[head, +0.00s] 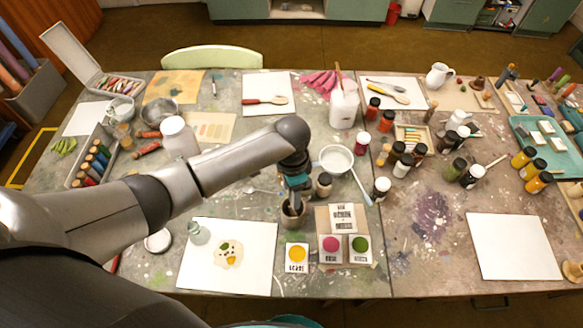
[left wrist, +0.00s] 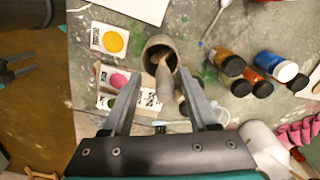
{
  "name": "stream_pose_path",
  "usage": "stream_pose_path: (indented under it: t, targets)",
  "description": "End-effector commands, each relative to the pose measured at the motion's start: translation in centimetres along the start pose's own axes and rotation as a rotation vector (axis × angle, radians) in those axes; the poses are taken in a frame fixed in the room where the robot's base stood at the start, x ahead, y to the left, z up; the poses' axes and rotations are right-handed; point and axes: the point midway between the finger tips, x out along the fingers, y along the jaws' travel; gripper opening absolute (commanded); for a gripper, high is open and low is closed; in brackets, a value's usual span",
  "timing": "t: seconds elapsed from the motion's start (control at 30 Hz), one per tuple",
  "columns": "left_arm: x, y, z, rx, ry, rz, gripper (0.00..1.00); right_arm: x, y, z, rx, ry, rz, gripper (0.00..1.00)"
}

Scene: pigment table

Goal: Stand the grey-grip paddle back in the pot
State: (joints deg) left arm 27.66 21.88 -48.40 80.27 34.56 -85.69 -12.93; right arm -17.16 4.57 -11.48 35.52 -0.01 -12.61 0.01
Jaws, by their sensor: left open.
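The pot (left wrist: 148,50) is a round grey-brown vessel standing on the table, seen from above in the left wrist view. It also shows below my gripper in the head view (head: 292,217). The paddle (left wrist: 161,99) stands in the pot, leaning, with its grey grip up towards the camera. My left gripper (left wrist: 160,108) is open above the pot, with the grip between its fingers and clear space on both sides. In the head view my left gripper (head: 296,190) points down over the pot and hides most of the paddle. My right gripper is not in view.
A small dark-capped jar (head: 324,184) and a white pan (head: 337,159) are close at right. A white sheet (head: 258,275) lies at left.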

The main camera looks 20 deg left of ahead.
Motion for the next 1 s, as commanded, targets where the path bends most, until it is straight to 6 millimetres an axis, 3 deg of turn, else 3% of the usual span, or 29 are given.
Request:
stream_pose_path:
  t: [0.3,0.5,0.7,1.0]
  targets:
    - [-7.7,-0.1,-0.1,0.002,0.005,-0.002,0.59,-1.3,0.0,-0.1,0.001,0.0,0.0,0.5]
    - [-11.2,-0.1,-0.1,0.0,0.003,-0.002,0.59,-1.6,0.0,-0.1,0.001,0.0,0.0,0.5]
    - [-12.6,0.0,0.0,-0.001,0.001,0.0,0.59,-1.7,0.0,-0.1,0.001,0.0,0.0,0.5]
    - [-12.6,0.0,0.0,-0.001,0.0,0.001,0.59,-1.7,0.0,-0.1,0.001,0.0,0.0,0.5]
